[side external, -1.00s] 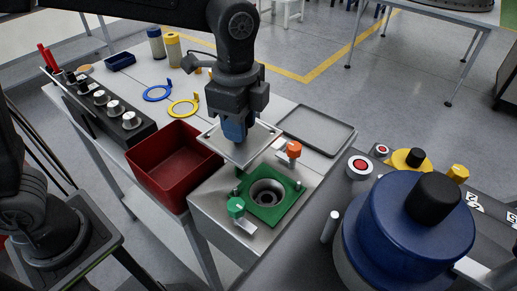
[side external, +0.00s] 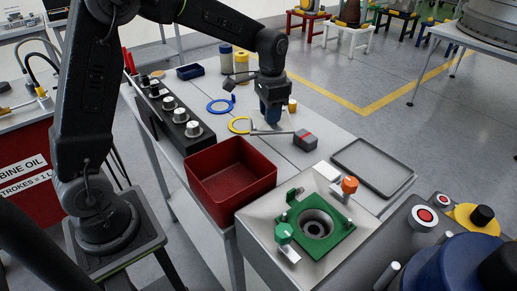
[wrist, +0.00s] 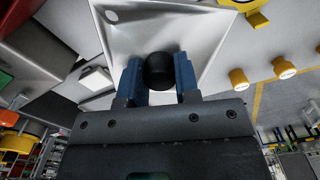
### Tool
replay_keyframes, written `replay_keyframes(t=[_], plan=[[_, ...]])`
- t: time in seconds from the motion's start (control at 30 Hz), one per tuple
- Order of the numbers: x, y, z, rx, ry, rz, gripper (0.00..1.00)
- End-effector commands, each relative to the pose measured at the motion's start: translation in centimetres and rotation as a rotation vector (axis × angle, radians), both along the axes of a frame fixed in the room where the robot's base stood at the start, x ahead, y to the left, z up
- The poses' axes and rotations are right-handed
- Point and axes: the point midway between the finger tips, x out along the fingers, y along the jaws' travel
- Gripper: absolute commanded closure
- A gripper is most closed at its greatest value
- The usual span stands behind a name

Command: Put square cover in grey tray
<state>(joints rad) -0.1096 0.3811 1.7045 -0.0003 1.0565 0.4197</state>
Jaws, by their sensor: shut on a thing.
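The square cover, a flat grey metal plate with a black knob, fills the upper middle of the wrist view (wrist: 210,40). My gripper (wrist: 160,75) has its blue fingers shut on the black knob. In the side view my gripper (side external: 270,118) holds the cover (side external: 274,132) nearly edge-on, tilted, near the yellow ring on the white table. Whether the cover touches the table cannot be told. The grey tray (side external: 361,182) lies flat and empty on the table, to the right of and nearer than my gripper.
A red-and-black block (side external: 305,140) lies close right of the cover. A red bin (side external: 231,170) stands in front, with a green fixture (side external: 335,245) on a metal stand at its right. A yellow ring (side external: 239,125) and a blue ring (side external: 220,106) lie at the left.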

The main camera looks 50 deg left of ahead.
Motion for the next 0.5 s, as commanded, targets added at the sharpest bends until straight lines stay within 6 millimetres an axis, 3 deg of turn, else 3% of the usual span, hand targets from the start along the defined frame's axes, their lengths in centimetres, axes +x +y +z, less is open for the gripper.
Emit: replay_keyframes(t=[0.17, 0.33, 0.5], plan=[[1.6, 4.1, 0.3, 0.001, -0.003, 0.082, 1.00], [3.4, 12.0, 0.9, 0.001, -0.003, 0.201, 1.00], [3.5, 21.0, 1.6, 0.001, -0.003, 0.328, 1.00]])
